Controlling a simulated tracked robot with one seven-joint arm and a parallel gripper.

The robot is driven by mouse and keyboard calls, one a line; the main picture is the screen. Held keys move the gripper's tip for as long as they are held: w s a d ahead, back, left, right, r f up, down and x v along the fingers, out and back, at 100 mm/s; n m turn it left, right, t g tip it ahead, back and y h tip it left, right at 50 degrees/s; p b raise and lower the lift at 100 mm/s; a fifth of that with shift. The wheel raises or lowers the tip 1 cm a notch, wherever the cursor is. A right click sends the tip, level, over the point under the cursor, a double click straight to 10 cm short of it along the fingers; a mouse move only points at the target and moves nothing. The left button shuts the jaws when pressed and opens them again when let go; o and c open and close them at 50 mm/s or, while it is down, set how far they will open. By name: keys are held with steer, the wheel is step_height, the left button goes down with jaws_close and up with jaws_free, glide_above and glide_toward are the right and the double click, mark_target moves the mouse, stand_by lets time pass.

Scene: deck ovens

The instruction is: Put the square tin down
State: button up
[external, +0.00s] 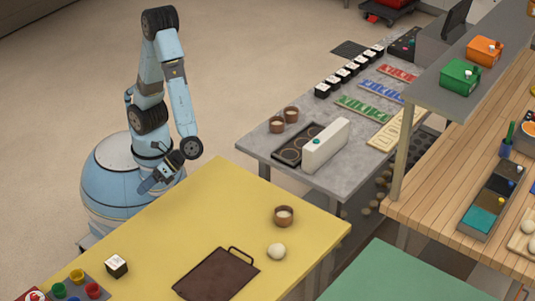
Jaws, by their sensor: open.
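A dark brown, flat, four-sided pan with a loop handle (213,277) lies on the yellow table (190,207) near the front edge of the picture. It looks like the square tin, but I cannot tell for sure. My gripper (150,186) is open, low beside my round blue base, beyond the left edge of the yellow table. I see nothing held in it, though its fingertips are small in this view. It is well apart from the pan.
A brown cup (284,216) and a pale dough ball (276,251) stand right of the pan. A black-and-white cube (117,266) and a tray of coloured cups (75,288) are at left. The yellow table's middle is clear. A grey counter (262,147) stands behind.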

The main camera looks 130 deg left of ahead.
steer(key=s+a+r+m+t+y, duration=0.2)
steer(key=s+a+r+t+y, duration=0.1)
steer(key=a, duration=0.7)
steer(key=s+a+r+m+t+y, duration=0.2)
steer(key=a+r, duration=0.5)
steer(key=a, duration=0.4)
steer(key=s+a+r+m+t+y, duration=0.2)
steer(key=s+a+r+t+y, duration=0.3)
steer(key=a, duration=0.5)
steer(key=shift+s+a+r+y, duration=0.2)
steer(key=shift+s+a+y, duration=0.05)
steer(key=shift+s+y, duration=0.5)
steer(key=shift+w, duration=0.1)
